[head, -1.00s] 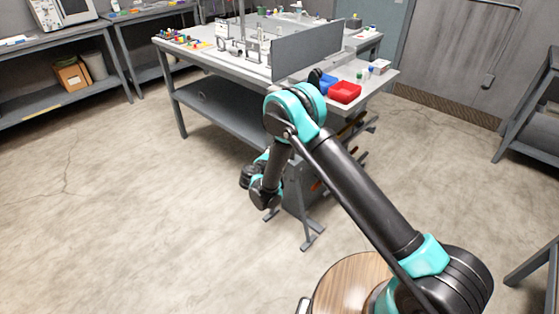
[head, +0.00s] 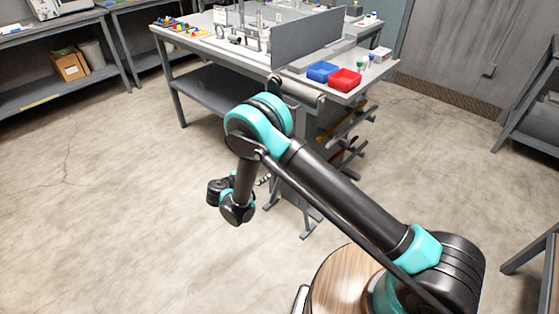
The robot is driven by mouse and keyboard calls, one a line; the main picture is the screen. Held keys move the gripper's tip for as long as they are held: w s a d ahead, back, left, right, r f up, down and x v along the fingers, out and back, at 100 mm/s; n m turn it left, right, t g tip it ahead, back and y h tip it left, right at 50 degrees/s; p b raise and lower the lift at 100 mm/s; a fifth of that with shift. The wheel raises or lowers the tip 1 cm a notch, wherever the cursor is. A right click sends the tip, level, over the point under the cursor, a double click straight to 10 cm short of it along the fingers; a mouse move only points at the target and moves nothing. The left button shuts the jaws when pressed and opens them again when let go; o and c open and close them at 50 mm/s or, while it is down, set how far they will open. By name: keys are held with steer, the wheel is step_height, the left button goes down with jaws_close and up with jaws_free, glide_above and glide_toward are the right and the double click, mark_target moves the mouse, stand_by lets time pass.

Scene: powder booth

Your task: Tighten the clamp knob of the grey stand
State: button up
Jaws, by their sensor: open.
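A grey stand (head: 302,130) with a roller (head: 300,90) across its top appears to stand at the near end of the workbench, its feet on the floor. My arm's elbow covers part of it, and its lower column is partly behind my upper arm. I cannot make out the clamp knob. A small pale part (head: 264,180) shows beside my forearm, too small to identify. My forearm hangs down to the left of the stand, with the wrist apart from it in the picture. The gripper itself does not show clearly.
A shelf (head: 60,88) stands at left. The floor (head: 110,215) at left is clear.

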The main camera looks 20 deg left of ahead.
steer(key=x, duration=1.6)
steer(key=shift+w, duration=0.2)
steer(key=shift+c, duration=0.5)
steer(key=c, duration=1.1)
steer(key=shift+o, duration=0.2)
steer(key=m+t+y, duration=0.1)
steer(key=m, duration=0.2)
steer(key=shift+f+y, duration=0.1)
steer(key=shift+y, duration=0.3)
steer(key=o, duration=1.2)
steer(key=shift+c, duration=0.2)
